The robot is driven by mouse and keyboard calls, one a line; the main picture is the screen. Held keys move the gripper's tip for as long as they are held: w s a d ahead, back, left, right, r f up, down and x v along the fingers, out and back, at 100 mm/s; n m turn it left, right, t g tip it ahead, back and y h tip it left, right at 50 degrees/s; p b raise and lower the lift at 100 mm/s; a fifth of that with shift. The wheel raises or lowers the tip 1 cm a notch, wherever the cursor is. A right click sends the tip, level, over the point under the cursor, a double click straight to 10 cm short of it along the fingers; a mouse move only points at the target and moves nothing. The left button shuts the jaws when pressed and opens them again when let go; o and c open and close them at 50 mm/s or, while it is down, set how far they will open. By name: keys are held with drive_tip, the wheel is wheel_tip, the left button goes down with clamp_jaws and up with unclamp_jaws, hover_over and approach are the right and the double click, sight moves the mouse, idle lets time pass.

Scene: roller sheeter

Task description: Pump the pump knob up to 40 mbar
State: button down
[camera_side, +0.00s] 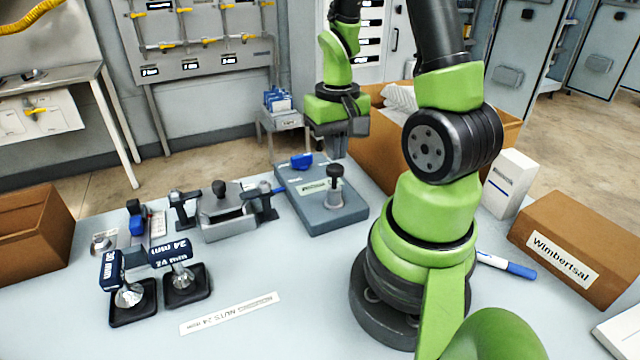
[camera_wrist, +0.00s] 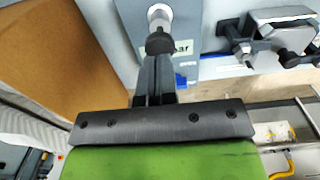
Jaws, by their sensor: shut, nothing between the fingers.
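The pump is a flat grey-blue block (camera_side: 322,212) on the table in the side view, with a blue part and a pale label on top. Its pump knob (camera_side: 335,172) is a black cap on a light upright post. My gripper (camera_side: 335,152) points down at the far side of the knob, its fingers close together and empty. In the wrist view the knob (camera_wrist: 159,42) shows just beyond the fingertips of my gripper (camera_wrist: 156,62). I cannot tell whether they touch. The label shows only "bar" beside the knob; no pressure reading is legible.
A grey clamp block (camera_side: 226,215) with black knobs stands left of the pump. A large open cardboard box (camera_side: 380,155) is behind, right of the pump. Table front of the pump is mostly clear.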

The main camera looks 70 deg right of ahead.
sight(335, 167)
drive_tip(key=shift+f, duration=2.45)
drive_tip(key=shift+w+f, duration=0.1)
drive_tip(key=shift+f, duration=0.65)
idle(1.6)
drive_tip(key=shift+r, duration=0.15)
idle(0.4)
drive_tip(key=shift+r, duration=3.65)
